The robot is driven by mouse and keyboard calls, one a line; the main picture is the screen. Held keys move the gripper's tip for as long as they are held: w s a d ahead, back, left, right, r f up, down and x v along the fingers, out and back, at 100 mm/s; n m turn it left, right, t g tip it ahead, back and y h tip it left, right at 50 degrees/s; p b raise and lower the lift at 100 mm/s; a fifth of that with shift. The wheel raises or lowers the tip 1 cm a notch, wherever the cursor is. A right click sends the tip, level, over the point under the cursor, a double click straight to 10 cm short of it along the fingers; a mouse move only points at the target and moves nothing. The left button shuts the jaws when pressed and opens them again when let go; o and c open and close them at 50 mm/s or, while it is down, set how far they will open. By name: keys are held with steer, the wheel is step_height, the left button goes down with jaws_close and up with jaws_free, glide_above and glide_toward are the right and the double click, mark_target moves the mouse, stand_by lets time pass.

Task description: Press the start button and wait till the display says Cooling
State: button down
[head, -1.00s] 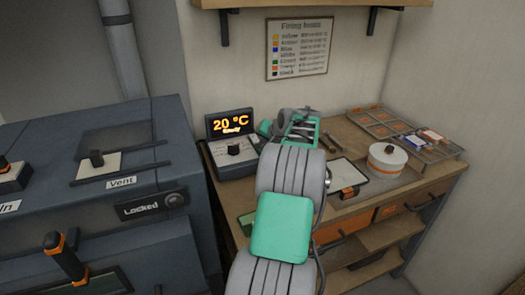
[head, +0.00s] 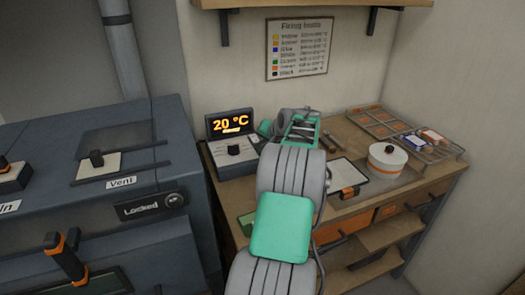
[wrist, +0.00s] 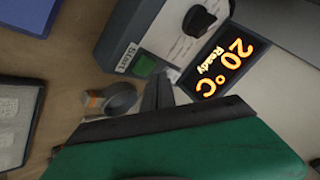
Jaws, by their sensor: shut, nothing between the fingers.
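The controller box (head: 234,153) stands on the wooden bench beside the kiln. Its display (head: 229,123) reads 20 °C in orange with a smaller line under it. In the wrist view the display (wrist: 219,66) reads "20 °C Ready". The green start button (wrist: 144,65), beside a "Start" label, shows in the wrist view next to a dark knob (wrist: 199,20). My gripper (wrist: 160,80) is shut and empty, its fingertips just beside the button; I cannot tell if they touch the box. In the head view my arm hides the button and the fingertips.
The kiln (head: 60,215) at left carries a "Locked" label and an orange-banded handle (head: 65,257). A firing chart (head: 299,48) hangs behind.

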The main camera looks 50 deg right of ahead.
steer(key=shift+f, duration=0.4)
steer(key=shift+f+b, duration=0.45)
steer(key=shift+f, duration=0.05)
stand_by(0.6)
steer(key=shift+r, duration=0.1)
steer(key=shift+r+p, duration=0.6)
steer(key=shift+r, duration=0.15)
steer(key=shift+r+p, duration=1.75)
steer(key=shift+r, duration=0.8)
